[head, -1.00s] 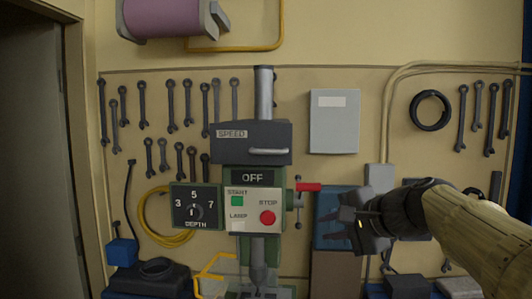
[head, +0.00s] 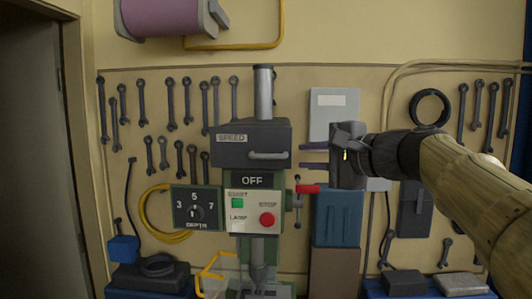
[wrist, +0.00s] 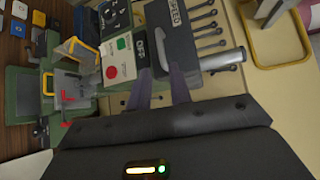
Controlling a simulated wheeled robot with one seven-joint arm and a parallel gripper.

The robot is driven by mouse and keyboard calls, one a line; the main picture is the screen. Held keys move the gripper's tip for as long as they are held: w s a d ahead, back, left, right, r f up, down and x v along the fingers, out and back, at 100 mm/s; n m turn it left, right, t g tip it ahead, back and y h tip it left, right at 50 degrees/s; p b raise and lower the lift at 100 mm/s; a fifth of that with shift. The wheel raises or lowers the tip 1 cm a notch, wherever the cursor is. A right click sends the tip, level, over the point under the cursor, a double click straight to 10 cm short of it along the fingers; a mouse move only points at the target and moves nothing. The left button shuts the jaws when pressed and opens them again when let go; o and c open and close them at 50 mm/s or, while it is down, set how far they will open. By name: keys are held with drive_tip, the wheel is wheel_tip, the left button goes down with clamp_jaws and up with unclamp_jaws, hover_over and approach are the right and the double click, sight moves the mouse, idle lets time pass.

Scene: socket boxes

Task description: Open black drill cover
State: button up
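The black drill cover (head: 252,135), marked SPEED, sits shut on top of the green drill press under a grey vertical post. Its light bar handle (head: 268,155) runs along the lower right of its front. In the wrist view the cover (wrist: 176,40) and its handle (wrist: 153,52) are just beyond my fingers. My gripper (head: 305,156) is to the right of the cover at about handle height in the head view. Its two dark fingers point left, apart, with nothing between them. They also show in the wrist view (wrist: 160,80), and look clear of the handle.
Below the cover are an OFF display (head: 252,180), a panel with a green START button and a red STOP button (head: 267,220), and a DEPTH dial (head: 196,211). A red-handled lever (head: 308,188) sticks out below my gripper. A grey wall box (head: 333,105) is behind it.

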sight(268, 156)
drive_tip(key=p+x, duration=0.5)
drive_tip(key=x, duration=0.8)
drive_tip(key=shift+w+a, duration=0.2)
drive_tip(key=shift+w, duration=0.1)
clamp_jaws()
